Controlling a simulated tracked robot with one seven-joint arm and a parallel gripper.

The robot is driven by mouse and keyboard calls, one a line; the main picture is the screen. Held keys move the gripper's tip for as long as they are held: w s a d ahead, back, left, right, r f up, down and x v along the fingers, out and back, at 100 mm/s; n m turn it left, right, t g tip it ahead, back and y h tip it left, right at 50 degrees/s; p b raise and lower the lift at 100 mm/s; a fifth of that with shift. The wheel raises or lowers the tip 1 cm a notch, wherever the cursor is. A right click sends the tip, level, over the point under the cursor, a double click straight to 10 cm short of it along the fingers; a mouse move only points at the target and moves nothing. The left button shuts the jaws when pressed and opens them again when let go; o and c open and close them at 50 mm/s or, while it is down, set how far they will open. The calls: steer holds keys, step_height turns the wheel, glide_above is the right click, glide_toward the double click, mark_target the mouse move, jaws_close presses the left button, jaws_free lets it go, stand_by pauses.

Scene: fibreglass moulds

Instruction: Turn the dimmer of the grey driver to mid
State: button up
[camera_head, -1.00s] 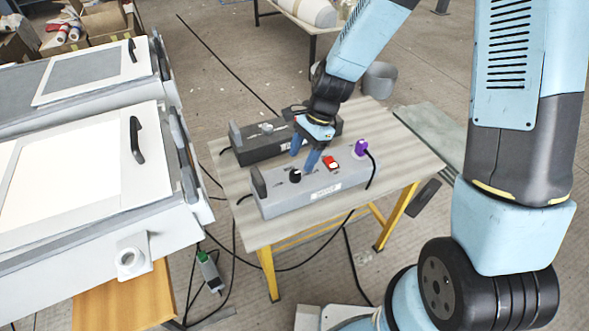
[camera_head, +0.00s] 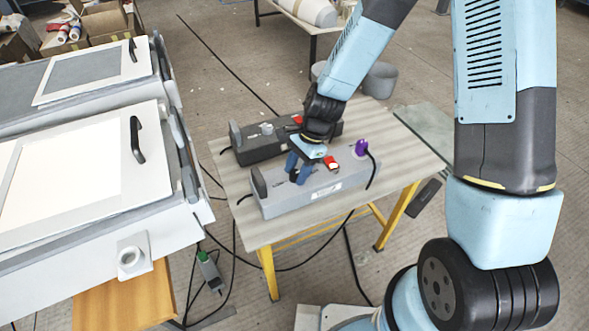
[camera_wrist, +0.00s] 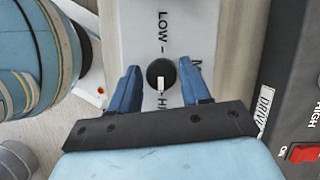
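The grey driver (camera_head: 325,190) lies on the small table. It has a red switch (camera_head: 330,163) and a purple plug (camera_head: 361,147) on top. In the wrist view its dimmer (camera_wrist: 161,75) is a round black knob with a white pointer line toward the bottom of the picture, on the side of the partly hidden "HI" mark; "LOW" is at the top. My gripper (camera_wrist: 162,88) is open, its blue fingers on either side of the dimmer with gaps between. In the head view my gripper (camera_head: 297,169) hides the dimmer.
A black driver (camera_head: 262,146) lies behind the grey one and shows at the right of the wrist view (camera_wrist: 300,100) with its red switch. The table (camera_head: 400,150) has clear surface to the right. Cables hang off its edges. White moulds (camera_head: 80,180) stand to the left.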

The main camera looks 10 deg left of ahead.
steer(key=c, duration=0.7)
steer(key=shift+a, duration=0.25)
steer(key=shift+d, duration=0.25)
steer(key=shift+n, duration=0.3)
